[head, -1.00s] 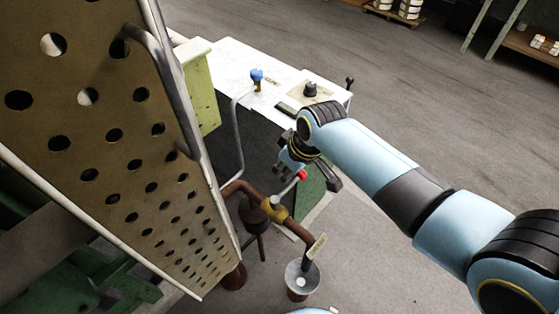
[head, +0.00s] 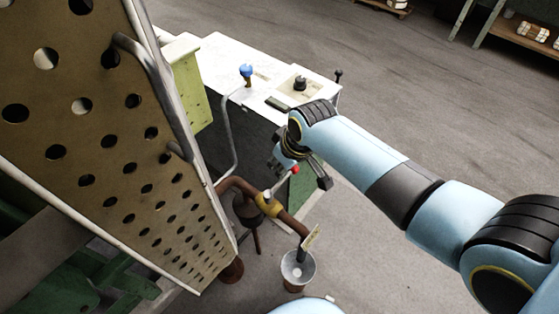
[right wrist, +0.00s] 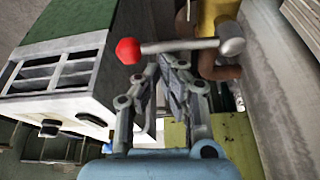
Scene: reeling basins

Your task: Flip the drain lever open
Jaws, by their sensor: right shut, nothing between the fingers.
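The drain lever is a grey rod (head: 279,184) with a red ball knob (head: 294,169). It rises from a yellow valve body (head: 268,205) on a brown drain pipe (head: 292,225) and points crosswise to the pipe. In the right wrist view the rod (right wrist: 185,46) lies level across the picture, with the red knob (right wrist: 128,51) at its left end. My right gripper (head: 303,170) is beside the knob, partly behind it. Its shut, empty fingers (right wrist: 168,70) show just below the rod; contact cannot be told. My left gripper is not in view.
A large perforated metal panel (head: 112,172) with a bent handle fills the left. A white-topped bench (head: 222,55) with a blue-knobbed tap (head: 246,71) stands behind. A small grey funnel cup (head: 298,270) is below the pipe outlet.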

